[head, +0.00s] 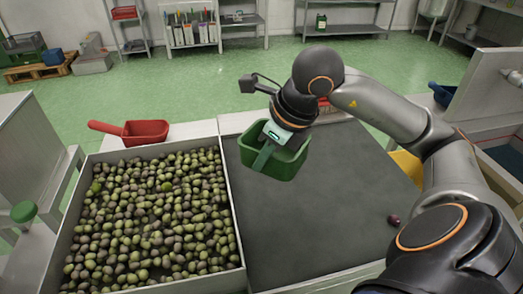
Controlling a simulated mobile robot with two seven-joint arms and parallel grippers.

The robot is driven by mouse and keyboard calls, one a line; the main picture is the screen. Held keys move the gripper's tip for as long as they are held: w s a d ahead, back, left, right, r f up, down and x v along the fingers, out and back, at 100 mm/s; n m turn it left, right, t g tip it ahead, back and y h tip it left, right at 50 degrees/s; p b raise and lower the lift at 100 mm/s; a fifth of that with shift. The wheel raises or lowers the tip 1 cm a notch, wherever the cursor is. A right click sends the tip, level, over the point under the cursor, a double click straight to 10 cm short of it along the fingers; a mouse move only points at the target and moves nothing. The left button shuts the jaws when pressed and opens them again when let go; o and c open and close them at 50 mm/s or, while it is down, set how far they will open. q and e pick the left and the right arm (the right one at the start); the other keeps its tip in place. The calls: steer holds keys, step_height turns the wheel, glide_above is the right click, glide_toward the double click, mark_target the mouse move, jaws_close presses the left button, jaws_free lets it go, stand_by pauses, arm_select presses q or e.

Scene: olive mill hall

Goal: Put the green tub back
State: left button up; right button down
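The green tub (284,171) hangs in the head view over the far left part of the dark belt-like surface (315,215), close to the olive bin's right wall. My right gripper (264,156) comes down on it from above, with a finger against the tub's near left wall. It appears shut on that wall, though the other finger is mostly hidden. The tub looks roughly upright and empty as far as I can see. Its gap to the surface is hard to judge. My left gripper is not in view.
A wide bin (238,225) full of olives is at the left. A red scoop (143,132) lies on the ledge behind it. A single dark olive (393,219) lies at the dark surface's right side. A blue scoop (443,94) is at the far right. The surface's middle is clear.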

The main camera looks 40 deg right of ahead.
mark_target(256, 146)
steer(key=w+d+f, duration=0.1)
steer(key=w, duration=0.1)
steer(key=w+d+f, duration=0.1)
steer(key=w+d, duration=0.1)
steer(key=w+d+f, duration=0.1)
steer(key=w, duration=0.2)
steer(key=shift+d+f, duration=0.2)
steer(key=shift+f, duration=0.05)
steer(key=w+f, duration=0.1)
steer(key=w+d+f, duration=0.1)
steer(key=f, duration=0.1)
steer(key=w+d+f, duration=0.1)
steer(key=w+f, duration=0.1)
steer(key=shift+d+f, duration=0.15)
steer(key=shift+d, duration=0.1)
steer(key=shift+w+d+f, duration=0.15)
steer(key=shift+w+f, duration=0.15)
steer(key=shift+f, duration=0.05)
steer(key=shift+w+d+f, duration=0.1)
steer(key=shift+w+f, duration=0.05)
steer(key=shift+f, duration=1.55)
steer(key=shift+f+b, duration=0.1)
steer(key=shift+b, duration=0.2)
steer(key=c, duration=1.1)
jaws_free()
steer(key=shift+o, duration=0.2)
